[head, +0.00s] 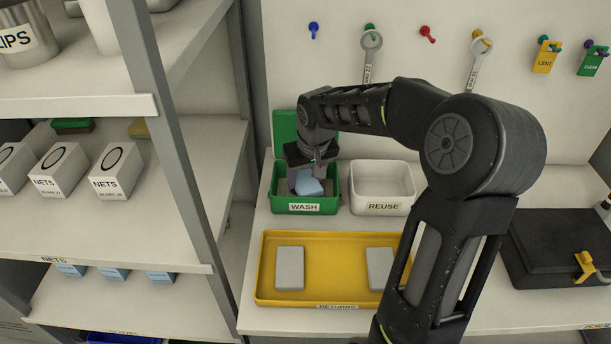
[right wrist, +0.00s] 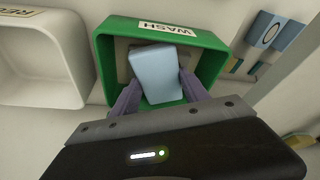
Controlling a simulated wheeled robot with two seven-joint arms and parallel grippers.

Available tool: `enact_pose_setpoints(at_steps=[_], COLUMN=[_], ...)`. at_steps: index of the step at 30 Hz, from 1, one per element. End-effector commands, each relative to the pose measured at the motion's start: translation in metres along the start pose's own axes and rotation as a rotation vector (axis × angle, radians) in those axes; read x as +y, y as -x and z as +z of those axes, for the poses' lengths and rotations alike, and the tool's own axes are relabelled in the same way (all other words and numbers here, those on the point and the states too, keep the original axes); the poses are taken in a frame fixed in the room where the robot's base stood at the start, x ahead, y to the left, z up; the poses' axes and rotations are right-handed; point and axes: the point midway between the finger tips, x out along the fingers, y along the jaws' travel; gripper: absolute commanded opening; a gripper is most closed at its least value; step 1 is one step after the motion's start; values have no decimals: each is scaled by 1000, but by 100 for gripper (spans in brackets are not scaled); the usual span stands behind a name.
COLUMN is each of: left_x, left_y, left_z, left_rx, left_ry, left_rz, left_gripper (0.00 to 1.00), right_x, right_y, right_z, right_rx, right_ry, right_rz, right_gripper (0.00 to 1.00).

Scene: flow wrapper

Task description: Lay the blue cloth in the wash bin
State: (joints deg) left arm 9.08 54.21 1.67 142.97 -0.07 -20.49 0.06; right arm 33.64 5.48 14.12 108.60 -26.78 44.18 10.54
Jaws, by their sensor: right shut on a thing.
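The blue cloth (head: 309,187) is a folded, pale blue block. It shows large in the right wrist view (right wrist: 157,70), between two purple fingers. My right gripper (head: 304,176) is shut on it and reaches down into the mouth of the green wash bin (head: 279,207). The bin carries a WASH label and its green lid (head: 286,128) stands open at the back. In the right wrist view the cloth is inside the outline of the bin's rim (right wrist: 219,76). Whether it touches the bin floor I cannot tell. My left gripper is out of view.
The white REUSE bin (head: 382,208) stands just right of the wash bin. A shelf post (head: 168,130) rises to the left. A black case (head: 560,255) is at the right.

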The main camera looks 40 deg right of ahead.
Motion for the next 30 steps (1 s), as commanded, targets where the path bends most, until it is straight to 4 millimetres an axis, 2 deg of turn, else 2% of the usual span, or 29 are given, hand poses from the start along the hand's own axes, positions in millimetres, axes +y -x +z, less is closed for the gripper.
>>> enact_pose_setpoints(at_steps=[19,20,27,30], left_x=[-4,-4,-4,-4], left_y=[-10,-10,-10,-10], left_z=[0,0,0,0], left_rx=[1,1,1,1], left_ry=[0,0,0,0], left_rz=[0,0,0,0], left_gripper=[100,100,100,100], right_x=[0,0,0,0], right_y=[-11,-11,-11,-11], right_z=[3,4,3,3], right_rx=[0,0,0,0], right_ry=[-1,-1,-1,-1], right_rz=[0,0,0,0], right_gripper=[2,55,74,75])
